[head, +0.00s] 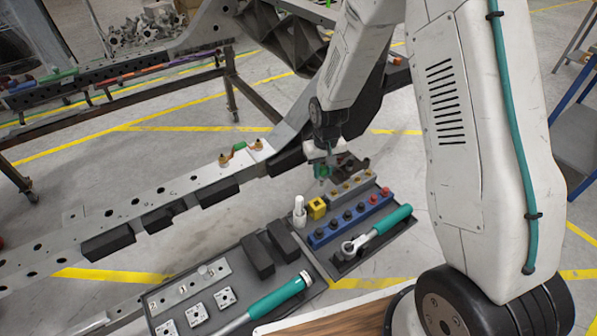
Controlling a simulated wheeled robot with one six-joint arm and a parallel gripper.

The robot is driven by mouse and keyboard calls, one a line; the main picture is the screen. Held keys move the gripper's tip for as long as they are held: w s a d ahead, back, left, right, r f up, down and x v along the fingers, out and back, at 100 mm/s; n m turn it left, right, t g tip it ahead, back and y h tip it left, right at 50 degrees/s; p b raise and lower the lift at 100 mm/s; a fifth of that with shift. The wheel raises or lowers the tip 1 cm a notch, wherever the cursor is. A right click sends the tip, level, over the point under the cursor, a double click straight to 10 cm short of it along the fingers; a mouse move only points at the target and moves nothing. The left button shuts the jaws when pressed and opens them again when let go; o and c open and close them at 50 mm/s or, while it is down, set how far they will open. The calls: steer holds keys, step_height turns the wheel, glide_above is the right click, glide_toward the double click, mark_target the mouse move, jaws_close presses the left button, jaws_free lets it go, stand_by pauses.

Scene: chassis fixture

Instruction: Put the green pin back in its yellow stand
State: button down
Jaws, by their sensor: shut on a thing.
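The yellow stand (317,209) is a small block with a dark opening on top. It stands on the dark tool tray, between a white bottle-like piece and the blue rack. My gripper (323,178) points down above and slightly behind the stand, apart from it. It is shut on the green pin (321,171), of which only a small green part shows between the fingers. The pin's lower end and exact tilt are too small to tell.
The white piece (299,211) is close at the stand's left. A blue rack (350,217) of dark sockets and a grey rack (351,187) with brass pieces are at its right. A green-handled ratchet (377,231) lies in front. A chassis rail (165,203) runs left.

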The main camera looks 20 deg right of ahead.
steer(key=shift+s+a+f, duration=0.35)
steer(key=shift+a+f, duration=0.05)
steer(key=shift+a, duration=0.15)
steer(key=shift+a+f, duration=0.1)
steer(key=shift+f, duration=2.7)
steer(key=shift+f, duration=0.2)
steer(key=shift+f, duration=1.15)
steer(key=shift+f, duration=1.05)
steer(key=c, duration=1.1)
jaws_free()
steer(key=shift+c, duration=0.5)
